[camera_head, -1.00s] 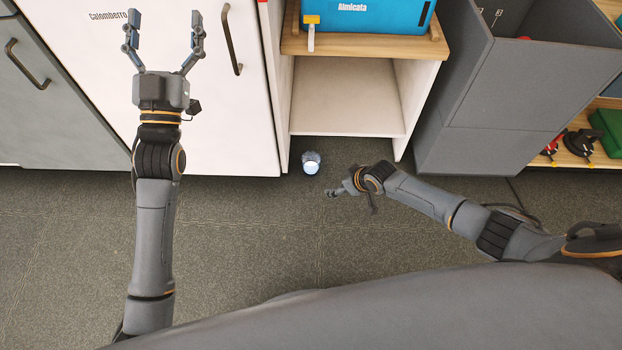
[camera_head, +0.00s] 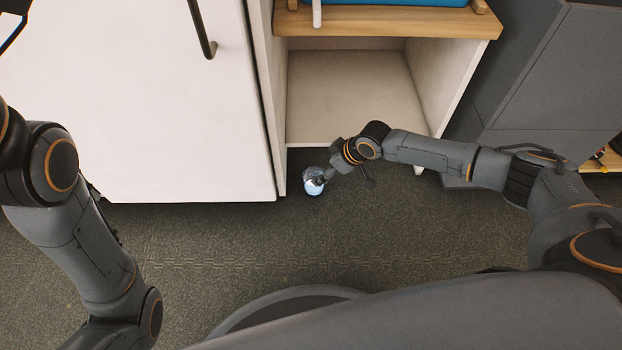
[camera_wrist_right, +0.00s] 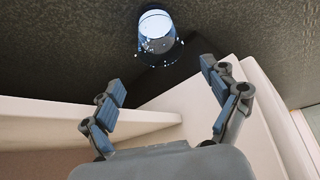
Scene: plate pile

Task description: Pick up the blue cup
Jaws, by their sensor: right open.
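The blue cup (camera_head: 312,187) is on the dark floor just in front of the open shelf unit, with a pale round end showing. My right gripper (camera_head: 325,177) is close beside the cup on its right and partly covers it. In the right wrist view the cup (camera_wrist_right: 158,40) is ahead of the open, empty fingers (camera_wrist_right: 163,78), beyond the fingertips and slightly left of their middle.
A white cabinet (camera_head: 130,100) stands left of the cup, and the pale shelf unit (camera_head: 350,97) with a wooden top is just behind it. A dark grey bin unit (camera_head: 560,80) is at the right. The floor (camera_head: 250,240) in front is clear.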

